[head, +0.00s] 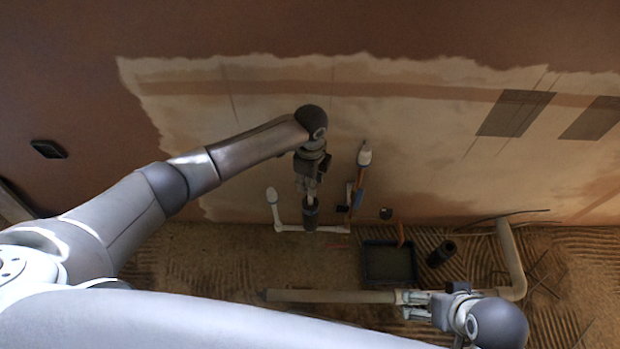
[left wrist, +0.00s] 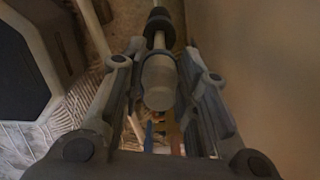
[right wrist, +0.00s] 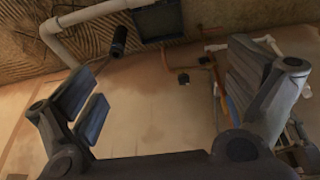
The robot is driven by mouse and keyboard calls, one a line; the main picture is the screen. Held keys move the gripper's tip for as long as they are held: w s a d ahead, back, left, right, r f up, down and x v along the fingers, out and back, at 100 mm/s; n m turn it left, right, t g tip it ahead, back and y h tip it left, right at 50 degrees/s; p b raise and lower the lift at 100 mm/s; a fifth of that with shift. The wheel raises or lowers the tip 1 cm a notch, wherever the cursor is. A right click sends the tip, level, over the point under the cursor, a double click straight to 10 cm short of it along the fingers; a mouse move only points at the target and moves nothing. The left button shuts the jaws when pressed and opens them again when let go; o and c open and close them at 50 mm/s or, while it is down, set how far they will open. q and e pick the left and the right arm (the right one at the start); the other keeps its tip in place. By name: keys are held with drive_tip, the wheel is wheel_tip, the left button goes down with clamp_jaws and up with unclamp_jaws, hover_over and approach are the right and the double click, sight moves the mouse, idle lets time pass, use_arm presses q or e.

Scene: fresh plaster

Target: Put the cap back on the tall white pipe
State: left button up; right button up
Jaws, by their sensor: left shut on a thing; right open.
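My left gripper (head: 312,182) is shut on a pale, rounded cap (left wrist: 158,82), which sits between its fingers in the left wrist view. Beyond the cap, in line with it, a narrower white pipe (left wrist: 158,40) runs into a dark collar (left wrist: 158,20). In the head view a dark sleeve (head: 310,213) shows just below the left gripper, above a white horizontal pipe (head: 290,228). The fingers hide the joint, so I cannot tell whether the cap is seated. My right gripper (head: 417,305) is open and empty; its spread fingers show in the right wrist view (right wrist: 165,95).
A white-topped stub (head: 271,196) stands left of the gripper, and another white top (head: 365,156) stands right by the wall. A dark tray (head: 390,281), a dark cylinder (head: 441,253) and a beige floor pipe (head: 335,296) lie in front. Ridged floor is open at left.

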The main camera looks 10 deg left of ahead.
drive_tip(key=shift+w+f, duration=0.15)
drive_tip(key=shift+f, duration=0.35)
use_arm(q)
drive_tip(key=shift+f, duration=0.2)
use_arm(e)
drive_tip(key=shift+r, duration=0.1)
use_arm(q)
drive_tip(key=shift+f, duration=0.4)
drive_tip(key=o, duration=0.9)
use_arm(e)
drive_tip(key=shift+s+r, duration=0.25)
drive_tip(key=shift+r, duration=0.1)
use_arm(q)
drive_tip(key=shift+o, duration=0.2)
